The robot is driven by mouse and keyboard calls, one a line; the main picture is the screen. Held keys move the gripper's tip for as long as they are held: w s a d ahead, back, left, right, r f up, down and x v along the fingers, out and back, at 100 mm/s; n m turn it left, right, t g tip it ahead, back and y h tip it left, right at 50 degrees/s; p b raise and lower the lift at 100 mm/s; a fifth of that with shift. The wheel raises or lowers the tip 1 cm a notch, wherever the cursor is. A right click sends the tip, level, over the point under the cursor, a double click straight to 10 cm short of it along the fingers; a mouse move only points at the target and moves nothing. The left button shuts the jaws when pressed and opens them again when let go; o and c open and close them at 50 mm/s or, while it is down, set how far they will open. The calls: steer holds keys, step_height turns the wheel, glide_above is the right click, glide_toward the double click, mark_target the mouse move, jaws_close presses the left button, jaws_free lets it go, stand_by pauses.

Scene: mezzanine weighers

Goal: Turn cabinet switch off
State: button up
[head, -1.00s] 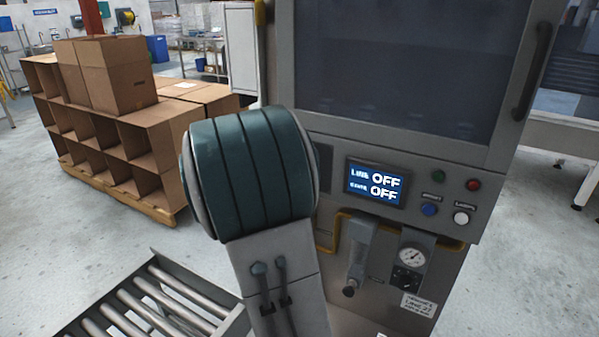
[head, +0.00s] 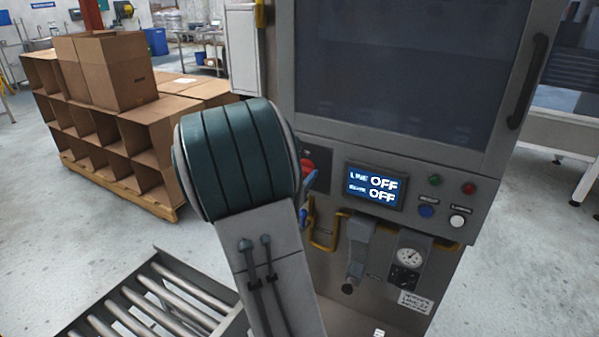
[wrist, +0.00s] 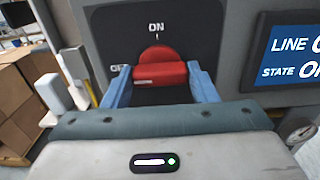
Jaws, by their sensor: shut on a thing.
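The cabinet switch is a red rotary knob (wrist: 158,72) on a dark plate, with "ON" printed above it and an "OFF" mark at its left. Its grip bar lies crosswise between the two blue fingers of my gripper (wrist: 159,80). The fingers are shut on the bar's two ends. In the head view, a bit of the red knob (head: 306,166) and the blue fingers (head: 307,197) show past the right side of my wrist. The cabinet display (head: 373,187) reads "OFF" on both lines. The display also shows, cut off, in the wrist view (wrist: 290,50).
Right of the display are green, red, blue and white buttons (head: 457,221). A gauge (head: 408,257) and yellow guard bars (head: 322,238) sit below. A roller conveyor (head: 165,300) lies at lower left. Cardboard boxes (head: 107,75) are stacked behind. Open floor lies at the left.

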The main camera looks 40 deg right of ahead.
stand_by(0.4)
steer(key=o, duration=1)
steer(key=b+v, duration=0.1)
steer(key=v, duration=1.3)
steer(key=shift+f, duration=0.1)
steer(key=shift+d, duration=0.1)
